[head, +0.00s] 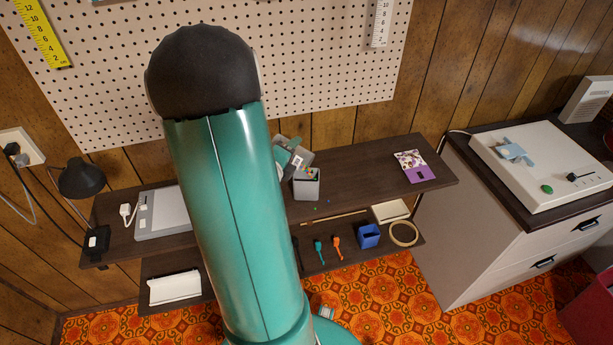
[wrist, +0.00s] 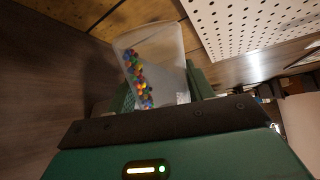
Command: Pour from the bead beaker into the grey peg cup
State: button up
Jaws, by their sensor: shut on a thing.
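The bead beaker (wrist: 163,50) is clear and holds several coloured beads lying along one side. In the wrist view my gripper (wrist: 160,88) is shut on it, and the beaker is tilted. In the head view my gripper (head: 290,152) is partly hidden behind my arm, just above and left of the grey peg cup (head: 306,188). The cup stands upright on the dark upper shelf, and coloured bits show at its mouth. The beaker's rim is hard to make out in the head view.
A few loose beads (head: 315,208) lie on the shelf by the cup. A purple card (head: 416,168) lies to the right. A blue box (head: 369,236), tape ring (head: 404,233) and tools are on the lower shelf. A pegboard (head: 330,70) stands behind.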

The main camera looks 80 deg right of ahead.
jog(key=shift+w+d+r+n, duration=0.1)
jog(key=shift+w+r+n, duration=0.35)
jog(key=shift+n, duration=0.35)
jog(key=shift+w+f+n+g, duration=0.2)
jog(key=shift+f+n+g, duration=0.2)
jog(key=shift+f+g, duration=0.1)
jog(key=shift+s, duration=0.1)
